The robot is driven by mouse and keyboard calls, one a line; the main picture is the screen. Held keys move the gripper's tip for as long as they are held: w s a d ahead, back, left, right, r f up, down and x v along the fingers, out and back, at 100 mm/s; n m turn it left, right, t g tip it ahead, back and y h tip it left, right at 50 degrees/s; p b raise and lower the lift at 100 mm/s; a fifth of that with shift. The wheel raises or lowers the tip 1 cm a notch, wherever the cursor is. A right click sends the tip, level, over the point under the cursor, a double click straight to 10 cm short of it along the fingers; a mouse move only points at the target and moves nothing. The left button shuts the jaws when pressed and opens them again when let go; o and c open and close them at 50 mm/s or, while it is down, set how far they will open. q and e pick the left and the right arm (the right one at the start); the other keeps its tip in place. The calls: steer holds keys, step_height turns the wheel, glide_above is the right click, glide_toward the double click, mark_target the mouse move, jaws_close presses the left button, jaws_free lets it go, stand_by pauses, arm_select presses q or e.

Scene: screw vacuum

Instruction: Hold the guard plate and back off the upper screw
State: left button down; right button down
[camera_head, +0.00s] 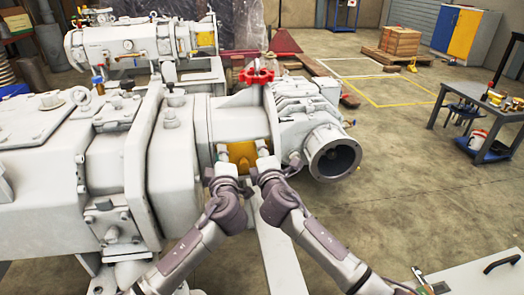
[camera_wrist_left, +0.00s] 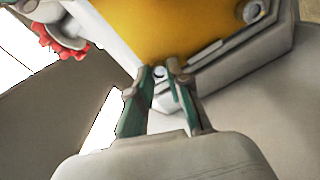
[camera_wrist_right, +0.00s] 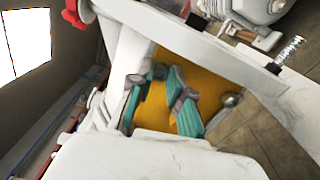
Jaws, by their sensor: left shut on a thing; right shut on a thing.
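The yellow guard plate (camera_head: 242,155) sits in an opening of the white machine, below a red handwheel (camera_head: 256,76). My left gripper (camera_head: 228,165) is at the plate's lower left. Its fingers close around a small round silver screw head (camera_wrist_left: 160,72) at the plate's edge in the left wrist view. A second screw (camera_wrist_left: 255,11) stands free at the plate's other end; a screw (camera_wrist_right: 232,100) also shows free in the right wrist view. My right gripper (camera_head: 264,160) is shut at the plate's right side. Its fingertips (camera_wrist_right: 160,74) lie against the yellow and hide the exact contact.
White machine housing (camera_head: 70,165) fills the left. A round open pipe flange (camera_head: 333,152) projects to the right of my right gripper. A grey workbench (camera_head: 480,115) stands at far right. The floor between them is clear.

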steer(key=n, duration=2.2)
steer(key=shift+w, duration=0.1)
steer(key=shift+n, duration=0.3)
steer(key=c, duration=1.3)
jaws_free()
steer(key=shift+c, duration=0.2)
